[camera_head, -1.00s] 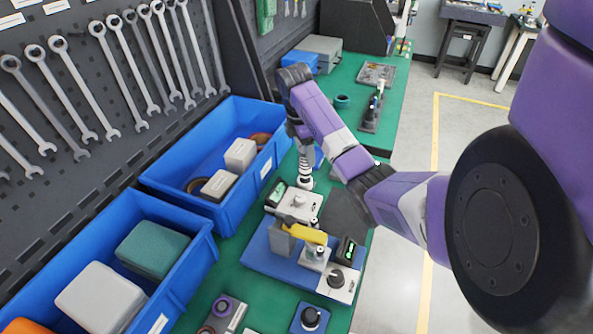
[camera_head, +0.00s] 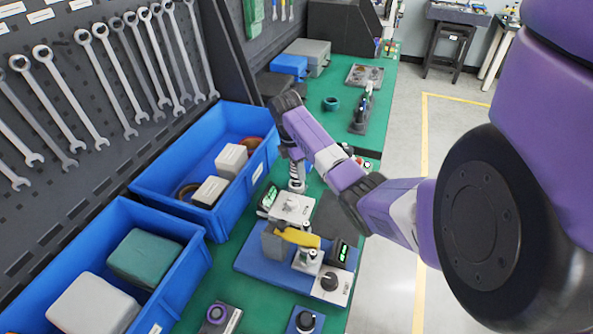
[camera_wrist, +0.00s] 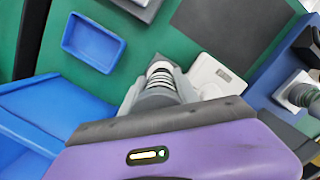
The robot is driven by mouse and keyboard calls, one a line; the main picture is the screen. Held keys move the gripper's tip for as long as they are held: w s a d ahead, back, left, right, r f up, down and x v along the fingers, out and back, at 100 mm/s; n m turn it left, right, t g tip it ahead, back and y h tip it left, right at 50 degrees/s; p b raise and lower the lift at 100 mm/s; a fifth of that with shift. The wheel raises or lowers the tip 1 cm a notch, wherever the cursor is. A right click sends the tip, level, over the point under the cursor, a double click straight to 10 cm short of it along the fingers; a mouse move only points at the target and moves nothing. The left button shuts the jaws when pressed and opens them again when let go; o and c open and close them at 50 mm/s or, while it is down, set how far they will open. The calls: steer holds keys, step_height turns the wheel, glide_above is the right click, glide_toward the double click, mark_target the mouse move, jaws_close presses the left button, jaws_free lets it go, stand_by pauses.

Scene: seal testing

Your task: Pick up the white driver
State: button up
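A white and silver ringed, upright piece (camera_head: 297,184) stands below my gripper in the head view. It also shows in the wrist view (camera_wrist: 161,72), end-on, between my grey fingers. I cannot tell for sure whether it is the white driver. My gripper (camera_head: 294,158) points down over its top, and the wrist covers much of it. Whether the fingers touch it is not clear. Slim upright tools (camera_head: 369,91) stand in a dark holder further back on the bench; their kind is too small to tell.
Blue bins (camera_head: 228,211) line the left, close to my gripper. A white device (camera_head: 291,208) sits just in front, then a blue fixture (camera_head: 262,263) with a yellow part (camera_head: 300,237). A small blue box (camera_head: 289,67) is behind. Green bench is clear around the teal ring (camera_head: 331,103).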

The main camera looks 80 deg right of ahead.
jaws_close()
steer(key=shift+r, duration=0.15)
steer(key=r+p, duration=0.4)
steer(key=r, duration=1.2)
steer(key=shift+d+r, duration=0.2)
steer(key=shift+a+r, duration=0.2)
steer(key=shift+r, duration=1.5)
